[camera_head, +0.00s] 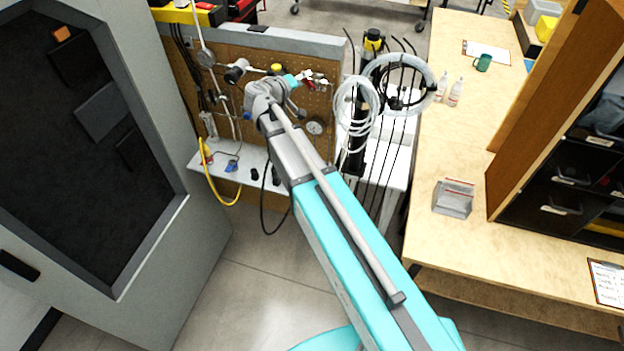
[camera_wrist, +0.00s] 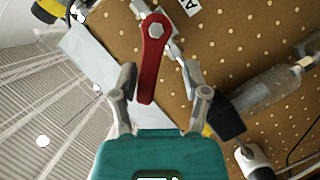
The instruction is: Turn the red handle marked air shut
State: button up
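The red handle (camera_wrist: 152,58) is a flat lever with a silver bolt at its upper end, in front of the brown pegboard. Its free end points down in the wrist view, toward my gripper (camera_wrist: 160,72). My gripper is open, with one finger on each side of the handle and visible gaps between. A white label with part of a letter A (camera_wrist: 190,5) shows above it, cut by the frame edge. In the head view my gripper (camera_head: 298,82) is at the pegboard, close to small red parts (camera_head: 309,79).
The pegboard (camera_head: 230,100) carries a gauge (camera_head: 206,58), pipes and a yellow-topped fitting (camera_head: 277,69). Coiled white tubing (camera_head: 358,105) hangs right of my arm. A wooden bench (camera_head: 440,150) stands at right.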

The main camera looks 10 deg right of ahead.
jog(key=s+a+f+n+h+b, duration=0.25)
jog(key=s+a+n+b, duration=0.45)
jog(key=a, duration=0.5)
jog(key=s+d+f+m+g+y+b, duration=0.1)
jog(key=d+f+b, duration=0.3)
jog(key=f, duration=0.4)
jog(key=s+d+f+m+g+y+b, duration=0.2)
jog(key=s+d+f+g+b, duration=0.1)
jog(key=f, duration=0.5)
jog(key=s+d+f+m+g+y+b, duration=0.1)
jog(key=s+d+f+b, duration=0.2)
jog(key=d+f+b, duration=0.2)
notch_tip(320, 180, down, 4)
jog(key=shift+s+r+m+g+b, duration=0.1)
jog(key=shift+s+m+g+b, duration=0.2)
jog(key=shift+m+g+b, duration=0.1)
jog(key=shift+a+r, duration=0.1)
dwell(0.6)
jog(key=w+a+r+n+t+p, duration=0.1)
jog(key=a+r+n+t+p, duration=0.1)
jog(key=r+p, duration=0.3)
jog(key=w+a+r+n+t+p, duration=0.1)
jog(key=a+r+n+t+p, duration=0.1)
jog(key=r, duration=1)
jog(key=w+a+r+n+t+y+p, duration=0.1)
jog(key=a+r+n+t+p, duration=0.1)
jog(key=r+t+p, duration=0.5)
jog(key=shift+a+r+p, duration=0.35)
jog(key=shift+a+r, duration=0.35)
jog(key=shift+r, duration=0.05)
